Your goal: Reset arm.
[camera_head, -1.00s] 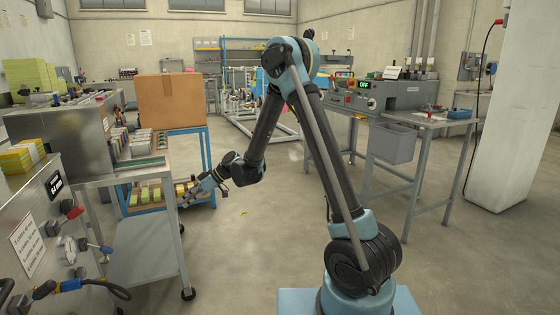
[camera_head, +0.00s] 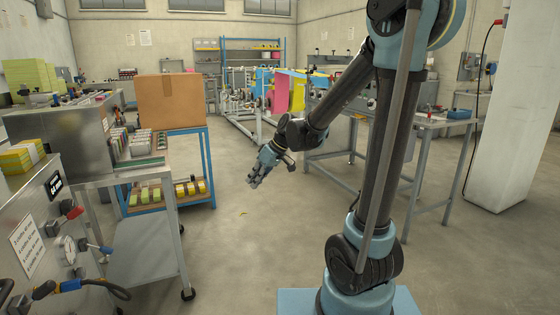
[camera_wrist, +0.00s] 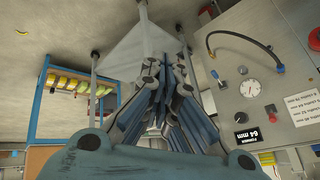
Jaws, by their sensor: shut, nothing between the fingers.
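My gripper (camera_head: 254,179) is at the end of my raised arm, in the middle of the head view. It hangs in open air over the bare floor, to the right of the steel bench, and touches nothing. Its fingers are together and hold nothing. In the wrist view my gripper (camera_wrist: 172,125) fills the lower middle, its fingers close to each other. My upper arm links stand tall at the right of the head view and hide part of the grey machine behind them.
A steel bench (camera_head: 138,178) with cloth packs and a control panel (camera_head: 45,225) stand at left. A cardboard box (camera_head: 170,101) sits on a blue shelf unit (camera_head: 207,165). Coloured cloths (camera_head: 290,88) hang on a rack behind.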

